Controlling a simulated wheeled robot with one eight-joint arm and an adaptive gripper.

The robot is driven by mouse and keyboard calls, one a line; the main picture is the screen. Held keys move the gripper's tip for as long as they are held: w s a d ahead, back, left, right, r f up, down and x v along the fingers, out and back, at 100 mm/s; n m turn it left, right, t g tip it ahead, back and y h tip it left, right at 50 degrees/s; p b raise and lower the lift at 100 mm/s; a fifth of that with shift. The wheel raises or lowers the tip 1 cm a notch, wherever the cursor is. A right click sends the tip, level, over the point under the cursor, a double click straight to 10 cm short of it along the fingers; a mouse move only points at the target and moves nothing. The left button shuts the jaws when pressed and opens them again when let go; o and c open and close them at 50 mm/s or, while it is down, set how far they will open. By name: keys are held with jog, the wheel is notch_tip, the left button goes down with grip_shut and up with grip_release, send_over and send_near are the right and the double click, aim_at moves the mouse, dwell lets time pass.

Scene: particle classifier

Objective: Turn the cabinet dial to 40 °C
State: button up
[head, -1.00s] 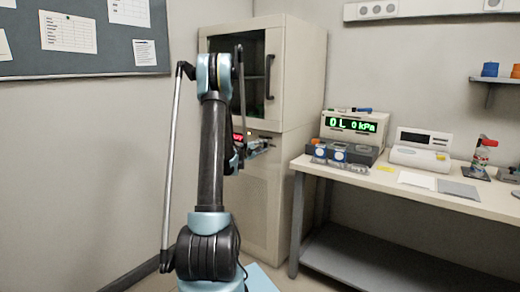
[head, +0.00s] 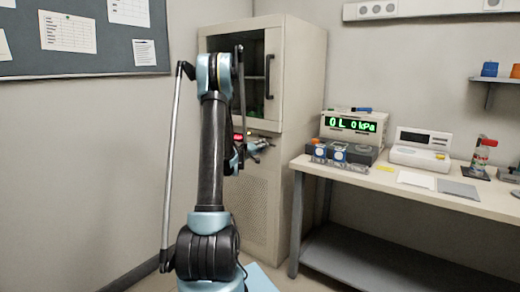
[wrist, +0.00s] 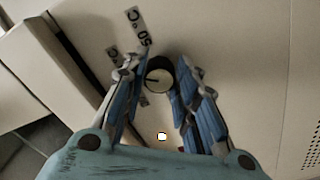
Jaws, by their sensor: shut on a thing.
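The cabinet (head: 305,80) stands in the corner. In the wrist view the dial (wrist: 159,74) is a dark round knob with a light face on the pale cabinet front. A short dark mark on its face points to the left of the picture. A label reading 50 °C (wrist: 137,27) is above it, and a second °C label (wrist: 112,55) is partly hidden by the left finger. My gripper (wrist: 160,72) has its blue-padded fingers on both sides of the dial and is shut on it. In the head view my gripper (head: 258,147) is at the cabinet front, and the dial is hidden.
A small red display (head: 238,137) glows beside my gripper. A small lit lamp (wrist: 161,136) is between the fingers, below the dial. The cabinet's upper door has a dark handle (head: 270,77). A bench (head: 400,187) with instruments stands to the right.

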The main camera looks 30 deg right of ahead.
jog(key=shift+a+f, duration=0.1)
dwell(0.5)
jog(key=o, duration=1.1)
jog(key=v, duration=1.2)
jog(key=shift+w, duration=0.1)
jog(key=s+a+r+m+g+y, duration=0.15)
jog(key=s+a+y, duration=0.45)
jog(key=s+a, duration=0.7)
jog(key=s+a+f+n+g+y, duration=0.1)
jog(key=s+a+f+y, duration=0.2)
jog(key=s+a, duration=0.5)
jog(key=s+a+f+n+g+y, duration=0.1)
jog(key=s+a+f+y, duration=0.3)
jog(key=s+a, duration=0.4)
jog(key=s+a+f+n+g+y, duration=0.1)
jog(key=s+a+f+n+y, duration=0.1)
jog(key=s+a, duration=0.6)
jog(key=shift+s+a+f+n+y, duration=0.1)
jog(key=shift+a+f+y, duration=0.15)
jog(key=shift+a, duration=0.45)
jog(key=shift+a+f+n+y, duration=0.1)
jog(key=shift+a+f+y, duration=0.15)
jog(key=shift+a, duration=0.45)
jog(key=shift+s+a+f+n+y, duration=0.1)
jog(key=shift+a+f+y, duration=0.15)
jog(key=shift+a, duration=0.4)
